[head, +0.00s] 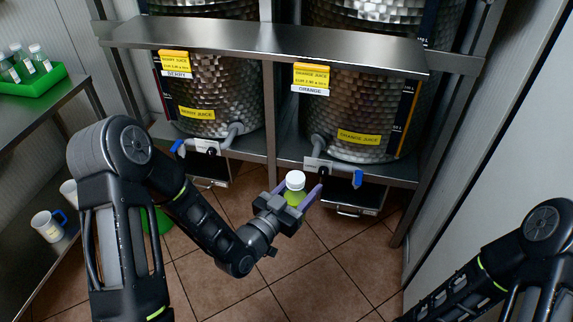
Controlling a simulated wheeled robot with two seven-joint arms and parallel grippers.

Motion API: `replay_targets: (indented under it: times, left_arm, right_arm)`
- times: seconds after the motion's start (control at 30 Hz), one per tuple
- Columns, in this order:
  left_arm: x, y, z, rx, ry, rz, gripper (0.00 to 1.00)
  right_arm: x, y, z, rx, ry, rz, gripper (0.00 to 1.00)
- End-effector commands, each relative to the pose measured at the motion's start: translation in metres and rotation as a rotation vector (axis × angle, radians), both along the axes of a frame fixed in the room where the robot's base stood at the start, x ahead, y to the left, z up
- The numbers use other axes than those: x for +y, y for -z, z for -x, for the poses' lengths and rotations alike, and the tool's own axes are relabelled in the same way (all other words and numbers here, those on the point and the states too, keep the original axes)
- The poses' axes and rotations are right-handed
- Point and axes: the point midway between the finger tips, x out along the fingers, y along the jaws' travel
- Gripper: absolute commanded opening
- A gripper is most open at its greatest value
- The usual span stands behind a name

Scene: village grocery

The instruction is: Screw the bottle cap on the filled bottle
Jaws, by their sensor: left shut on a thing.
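A small bottle (293,198) with yellow-green contents is held upright in my left gripper (303,196). The gripper's fingers are shut around the bottle's body, in front of the juice tanks. A white cap (295,180) sits on top of the bottle. I cannot tell whether it is screwed tight. The lower part of the bottle is hidden by the gripper. My right arm comes in at the lower right, but its gripper is out of the picture.
Two metal tanks, berry (215,98) and orange (362,100), stand on a steel rack (270,120) with taps below. A green tray (36,84) with several capped bottles is on the left table. A white jug (47,226) stands lower left. Tiled floor is open in front.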

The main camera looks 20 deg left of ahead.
Motion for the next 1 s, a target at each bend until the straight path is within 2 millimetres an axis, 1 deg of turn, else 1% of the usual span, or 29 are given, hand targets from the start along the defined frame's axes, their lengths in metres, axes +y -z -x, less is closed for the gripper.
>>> replay_targets:
  times: [0.03,0.2,0.3,0.4,0.53,0.77,0.87,1.0]
  left_arm:
    - [-0.011,0.005,0.007,0.001,0.047,0.001,0.00]
    - [-0.044,0.019,0.030,0.001,0.196,0.002,0.00]
    - [-0.058,0.025,0.039,0.000,0.259,0.002,0.00]
    - [-0.066,0.028,0.045,-0.001,0.298,0.002,0.00]
    - [-0.071,0.030,0.048,-0.002,0.319,0.001,0.00]
    - [-0.071,0.030,0.048,-0.003,0.321,0.001,0.00]
    - [-0.071,0.031,0.048,0.000,0.320,0.000,0.00]
    - [-0.071,0.031,0.048,-0.001,0.320,0.000,0.00]
  right_arm:
    - [0.000,0.000,0.000,0.000,0.000,0.000,0.85]
    - [0.000,0.000,0.000,0.000,0.000,0.000,0.85]
    - [0.000,0.000,0.000,0.000,0.000,0.000,0.85]
    - [0.000,0.000,0.000,0.000,0.000,0.000,0.85]
    - [0.000,0.000,0.000,0.000,0.000,0.000,0.85]
    - [0.000,0.000,0.000,0.000,0.000,0.000,0.85]
    - [0.000,0.000,-0.001,-0.002,-0.002,0.000,0.77]
    - [0.001,0.000,-0.012,-0.022,-0.036,0.004,0.66]
